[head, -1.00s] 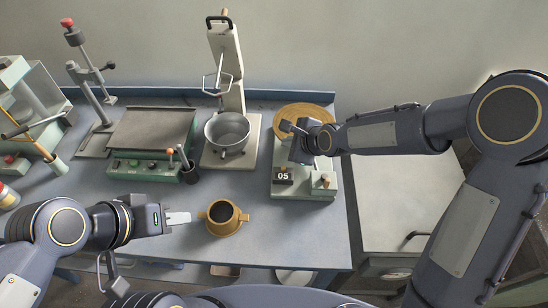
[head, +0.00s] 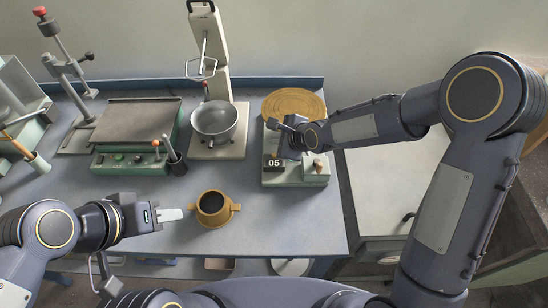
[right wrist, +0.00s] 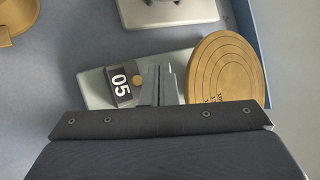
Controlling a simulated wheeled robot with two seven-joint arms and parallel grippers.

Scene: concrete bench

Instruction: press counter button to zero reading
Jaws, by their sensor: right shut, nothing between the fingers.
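The counter (head: 296,179) is a pale green block on the bench with a black display (head: 273,162) reading 05. The display also shows in the right wrist view (right wrist: 119,82), with a small brown round button (right wrist: 137,80) beside it. My right gripper (head: 283,148) is over the back of the counter, behind the display. In the right wrist view its fingers (right wrist: 161,80) are shut and empty, just beside the button; I cannot tell whether they touch anything.
The tan pot (head: 232,208) stands just right of my left gripper. A round wooden disc (head: 293,103) lies behind the counter. A stand with a metal bowl (head: 216,121) and a green flat-topped device (head: 135,120) are to the left. The bench front is mostly clear.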

